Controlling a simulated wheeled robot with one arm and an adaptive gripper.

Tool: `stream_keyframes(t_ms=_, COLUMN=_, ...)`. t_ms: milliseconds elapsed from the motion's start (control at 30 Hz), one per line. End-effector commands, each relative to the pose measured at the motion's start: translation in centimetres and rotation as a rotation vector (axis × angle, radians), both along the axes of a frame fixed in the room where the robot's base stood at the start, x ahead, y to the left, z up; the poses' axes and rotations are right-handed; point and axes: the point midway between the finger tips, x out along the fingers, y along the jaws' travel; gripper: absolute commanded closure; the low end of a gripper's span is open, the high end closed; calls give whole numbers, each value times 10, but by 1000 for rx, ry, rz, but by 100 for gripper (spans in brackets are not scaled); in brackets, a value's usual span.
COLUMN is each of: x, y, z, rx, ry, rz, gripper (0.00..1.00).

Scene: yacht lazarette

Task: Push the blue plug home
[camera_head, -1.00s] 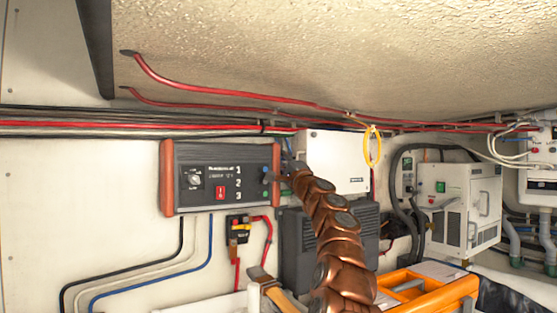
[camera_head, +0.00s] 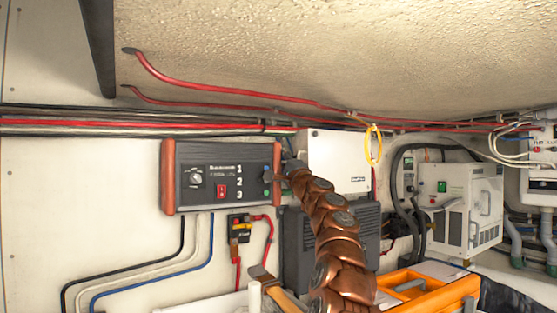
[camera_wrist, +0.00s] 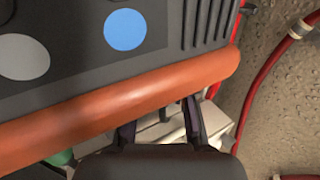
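The dark control panel (camera_head: 222,177) with orange-red end rails is on the wall left of my arm, numbered 1, 2 and 3 at its right side. My gripper (camera_head: 279,176) is at its right end rail, small and dark in the head view. In the wrist view a blue disc (camera_wrist: 125,30) and a grey disc (camera_wrist: 23,57) show on the panel face, above the orange rail (camera_wrist: 120,105). My gripper's two fingers (camera_wrist: 160,125) stand apart below the rail, their tips close to it. A green piece (camera_wrist: 60,158) shows at the lower left. I cannot make out the blue plug itself.
A white box (camera_head: 333,160) is just right of my gripper, with a dark finned unit (camera_head: 300,240) below. A yellow loop (camera_head: 374,145) hangs from the red cables. An orange case (camera_head: 430,295) stands at the lower right.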

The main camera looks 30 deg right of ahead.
Motion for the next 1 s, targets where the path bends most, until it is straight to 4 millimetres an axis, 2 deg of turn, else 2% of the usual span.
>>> stream_keyframes(t_ms=67, x=0, y=0, z=0, rx=0, ry=0, rz=0, gripper=65)
stream_keyframes(t_ms=367, x=-1, y=-1, z=0, rx=1, ry=-1, rz=-2, gripper=65)
stream_keyframes(t_ms=1000, x=-42, y=0, z=1, rx=3, ry=-4, rz=-3, gripper=65)
